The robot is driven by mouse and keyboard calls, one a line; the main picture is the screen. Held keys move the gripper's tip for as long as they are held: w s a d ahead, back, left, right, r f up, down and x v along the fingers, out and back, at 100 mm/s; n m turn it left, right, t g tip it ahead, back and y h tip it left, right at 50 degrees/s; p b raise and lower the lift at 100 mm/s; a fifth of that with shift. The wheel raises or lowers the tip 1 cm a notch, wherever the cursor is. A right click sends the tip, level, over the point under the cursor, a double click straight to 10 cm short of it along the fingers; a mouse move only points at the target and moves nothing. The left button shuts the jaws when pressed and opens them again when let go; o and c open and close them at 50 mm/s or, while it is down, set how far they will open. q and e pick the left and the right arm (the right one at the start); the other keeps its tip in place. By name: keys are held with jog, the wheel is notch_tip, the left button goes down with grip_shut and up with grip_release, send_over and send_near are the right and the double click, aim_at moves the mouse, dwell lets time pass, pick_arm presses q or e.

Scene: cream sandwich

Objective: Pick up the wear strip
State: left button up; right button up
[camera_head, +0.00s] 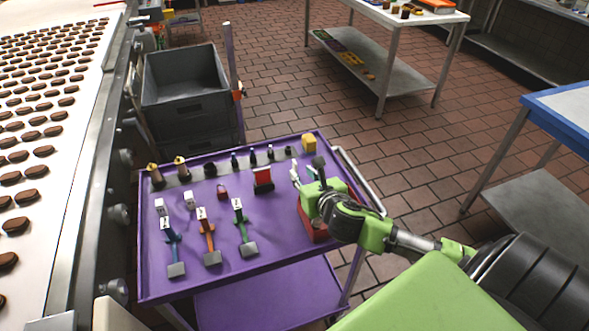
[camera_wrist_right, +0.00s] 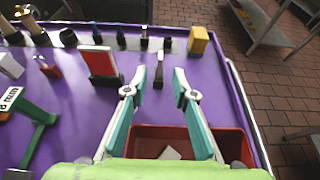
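I cannot tell which piece is the wear strip. My right gripper (camera_head: 303,178) is over the right part of the purple cart top (camera_head: 290,239); it is open and empty in the right wrist view (camera_wrist_right: 159,78). Between and beyond its fingertips a small dark upright piece (camera_wrist_right: 158,72) shows. Below the fingers is a red bin (camera_wrist_right: 230,143) with a white piece (camera_wrist_right: 169,154) in it, partly hidden by the gripper. A red block on a black base (camera_wrist_right: 101,64) stands left of the fingers, apart from them. My left gripper is not in view.
A yellow block (camera_head: 309,143) stands at the cart's far right corner. Small dark pieces line the back edge. Scrapers with blue, orange and green handles (camera_head: 242,229) lie at the front left. A grey crate (camera_head: 184,103) and conveyor (camera_head: 50,200) are to the left.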

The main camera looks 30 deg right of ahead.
aim_at(296, 167)
jog(key=shift+r+p+x, duration=0.2)
jog(key=shift+p+x, duration=0.1)
jog(key=shift+x, duration=0.75)
jog(key=x, duration=0.3)
jog(key=shift+w, duration=0.15)
jog(key=shift+w+d+f, duration=0.1)
jog(key=shift+w+f, duration=0.05)
jog(key=shift+w, duration=0.05)
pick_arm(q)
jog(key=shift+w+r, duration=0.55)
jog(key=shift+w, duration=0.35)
pick_arm(e)
grip_shut()
